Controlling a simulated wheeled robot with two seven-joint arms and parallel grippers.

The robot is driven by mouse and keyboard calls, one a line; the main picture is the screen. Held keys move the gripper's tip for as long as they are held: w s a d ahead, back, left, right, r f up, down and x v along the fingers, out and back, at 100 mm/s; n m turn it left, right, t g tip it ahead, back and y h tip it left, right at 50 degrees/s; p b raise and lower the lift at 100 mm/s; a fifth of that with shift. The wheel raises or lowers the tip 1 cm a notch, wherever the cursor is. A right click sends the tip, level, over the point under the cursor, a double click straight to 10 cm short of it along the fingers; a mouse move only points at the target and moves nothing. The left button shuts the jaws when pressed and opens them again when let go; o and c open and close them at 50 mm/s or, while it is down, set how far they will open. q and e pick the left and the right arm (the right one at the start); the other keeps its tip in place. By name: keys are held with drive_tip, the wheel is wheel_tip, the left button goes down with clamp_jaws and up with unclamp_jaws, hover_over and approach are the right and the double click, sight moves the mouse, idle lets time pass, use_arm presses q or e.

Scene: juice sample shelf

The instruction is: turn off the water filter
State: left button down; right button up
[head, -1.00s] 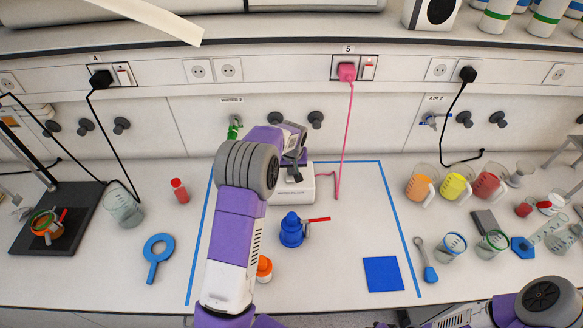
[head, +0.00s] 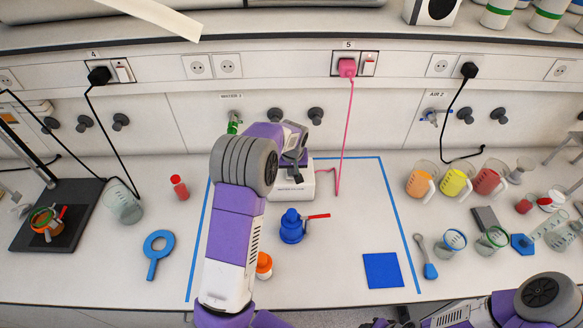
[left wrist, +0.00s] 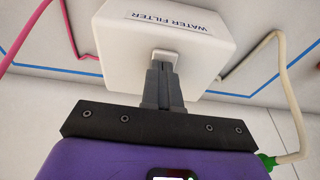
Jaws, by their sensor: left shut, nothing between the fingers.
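The water filter (head: 304,191) is a white box at the back of the blue-taped area. It also shows in the left wrist view (left wrist: 130,18), with a "WATER FILTER" label and a small pale switch (left wrist: 165,56) on its near side. My left gripper (head: 294,178) is shut and empty over the filter. In the left wrist view its grey fingertips (left wrist: 162,66) are at the switch and hide its lower part; I cannot tell whether they press it. The switch's position is unclear. My right arm shows at the lower right, but its gripper is not visible.
A pink cord (head: 351,125) runs from the filter to a pink plug (head: 347,68) in socket 5, beside a wall switch (head: 368,66). A pale hose (left wrist: 287,95) runs beside the filter. A blue bottle (head: 291,229) with a red handle stands in front.

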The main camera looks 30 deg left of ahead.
use_arm(q)
drive_tip(key=v, duration=0.1)
drive_tip(key=p+v, duration=0.1)
drive_tip(key=v, duration=0.1)
drive_tip(key=p+v, duration=0.1)
drive_tip(key=shift+w+a+r, duration=0.2)
drive_tip(key=shift+w+r, duration=0.1)
drive_tip(key=shift+r, duration=0.05)
drive_tip(key=s+b+v, duration=0.1)
drive_tip(key=v, duration=0.8)
drive_tip(key=shift+d, duration=0.2)
drive_tip(key=shift+f, duration=0.1)
drive_tip(key=b, duration=0.3)
drive_tip(key=w+t+b, duration=0.1)
drive_tip(key=b, duration=0.3)
drive_tip(key=shift+a+r, duration=0.25)
drive_tip(key=shift+a, duration=0.1)
drive_tip(key=shift+w+f+y, duration=0.1)
drive_tip(key=shift+y, duration=0.2)
